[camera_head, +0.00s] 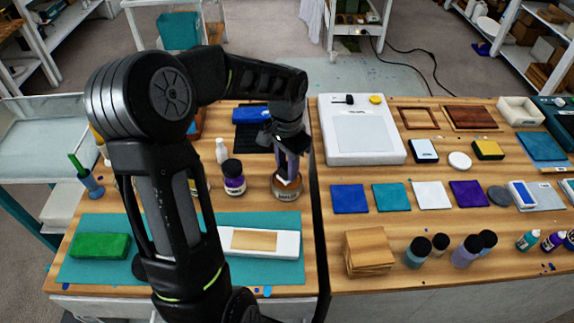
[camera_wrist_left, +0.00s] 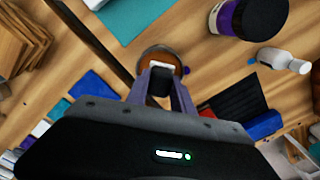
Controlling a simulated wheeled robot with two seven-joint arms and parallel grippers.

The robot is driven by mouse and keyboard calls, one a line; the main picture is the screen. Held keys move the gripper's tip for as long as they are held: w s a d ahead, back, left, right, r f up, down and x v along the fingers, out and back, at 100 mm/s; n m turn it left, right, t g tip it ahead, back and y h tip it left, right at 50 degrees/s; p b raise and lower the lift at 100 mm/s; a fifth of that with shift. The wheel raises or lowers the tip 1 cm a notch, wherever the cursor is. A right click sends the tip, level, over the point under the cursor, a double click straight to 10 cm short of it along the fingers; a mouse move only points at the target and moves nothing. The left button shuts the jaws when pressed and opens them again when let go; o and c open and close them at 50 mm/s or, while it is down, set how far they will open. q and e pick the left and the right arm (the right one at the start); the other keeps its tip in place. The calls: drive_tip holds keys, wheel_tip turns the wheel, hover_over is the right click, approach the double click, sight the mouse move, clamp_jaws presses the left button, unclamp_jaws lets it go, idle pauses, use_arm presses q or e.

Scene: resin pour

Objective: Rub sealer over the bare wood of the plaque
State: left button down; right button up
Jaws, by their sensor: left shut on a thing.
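The plaque (camera_head: 288,243) lies on the teal mat (camera_head: 90,270) at the front of the left table. It is a white board with a bare tan wood panel (camera_head: 253,240) in its middle. My left gripper (camera_head: 287,175) points down over an open round tin (camera_head: 285,194) behind the plaque. It is shut on a small pad, white with a dark part, seen between the fingers in the left wrist view (camera_wrist_left: 160,82). The pad is at the tin's mouth; I cannot tell whether it touches the contents. The tin shows in the left wrist view (camera_wrist_left: 150,58). My right gripper is not in view.
A purple-labelled jar (camera_head: 233,180) and a white bottle (camera_head: 222,151) stand left of the tin. A green block (camera_head: 100,246) lies on the mat's left. A dark gap separates the tables. Wood pieces (camera_head: 368,250) are stacked on the right table. My left arm hides the mat's middle.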

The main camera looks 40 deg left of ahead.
use_arm(q)
drive_tip(key=shift+s+f+b, duration=0.1)
drive_tip(key=shift+f+b, duration=0.35)
drive_tip(key=shift+f, duration=0.2)
idle(1.9)
drive_tip(key=shift+r+p, duration=2.65)
drive_tip(key=shift+r, duration=0.95)
